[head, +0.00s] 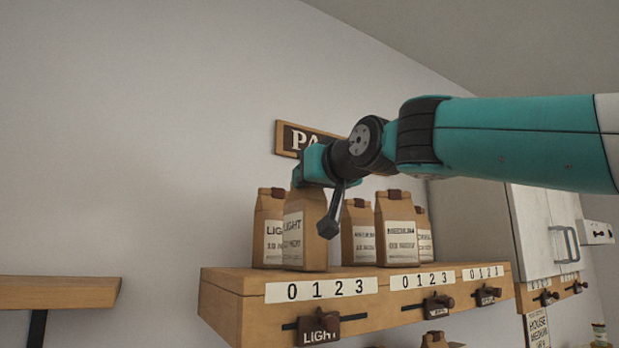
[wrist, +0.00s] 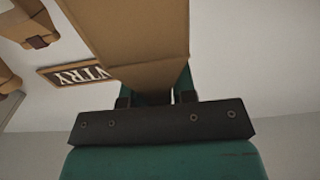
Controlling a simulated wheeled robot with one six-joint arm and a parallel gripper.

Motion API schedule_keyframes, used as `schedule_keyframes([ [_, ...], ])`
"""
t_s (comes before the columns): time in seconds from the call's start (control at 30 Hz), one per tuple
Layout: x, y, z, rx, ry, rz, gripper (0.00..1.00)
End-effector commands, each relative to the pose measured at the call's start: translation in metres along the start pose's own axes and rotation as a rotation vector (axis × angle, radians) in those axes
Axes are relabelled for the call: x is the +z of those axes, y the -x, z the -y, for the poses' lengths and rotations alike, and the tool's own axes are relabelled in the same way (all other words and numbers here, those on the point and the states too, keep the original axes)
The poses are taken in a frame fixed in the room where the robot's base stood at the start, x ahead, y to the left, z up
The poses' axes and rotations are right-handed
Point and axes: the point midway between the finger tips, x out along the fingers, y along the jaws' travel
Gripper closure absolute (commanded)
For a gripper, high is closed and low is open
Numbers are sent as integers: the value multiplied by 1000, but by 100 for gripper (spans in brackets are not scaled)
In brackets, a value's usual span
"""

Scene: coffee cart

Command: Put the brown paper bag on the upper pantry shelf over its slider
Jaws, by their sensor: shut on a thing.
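My gripper (head: 313,184) is shut on the top of a brown paper bag (head: 306,232) whose label reads LIGHT. The bag is upright at the left end of the upper pantry shelf (head: 240,281), over the 0-1-2-3 scale and the LIGHT slider (head: 319,328). Its base is at or just above the shelf top; I cannot tell if it touches. In the wrist view the held bag (wrist: 135,40) fills the top middle, between the fingers (wrist: 155,98). Another LIGHT bag (head: 268,232) stands close behind it on the left.
To the right stand a MEDIUM bag (head: 396,230) and other bags, over two more sliders (head: 437,302) (head: 487,295). A PANTRY sign (head: 291,138) hangs behind, partly hidden by my arm. A white cabinet (head: 545,230) is at right, a separate wooden shelf (head: 58,292) at left.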

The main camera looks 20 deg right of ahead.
Motion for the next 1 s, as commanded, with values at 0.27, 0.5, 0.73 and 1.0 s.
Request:
schedule_keyframes([
  [0.27, 2, 0, 0, 0, 0, 1, 49],
  [0.5, 1, 0, 0, 0, 0, 1, 49],
  [0.73, 4, 24, 0, 0, 0, -4, 49],
  [1.0, 8, 93, 0, -2, -1, -6, 49],
])
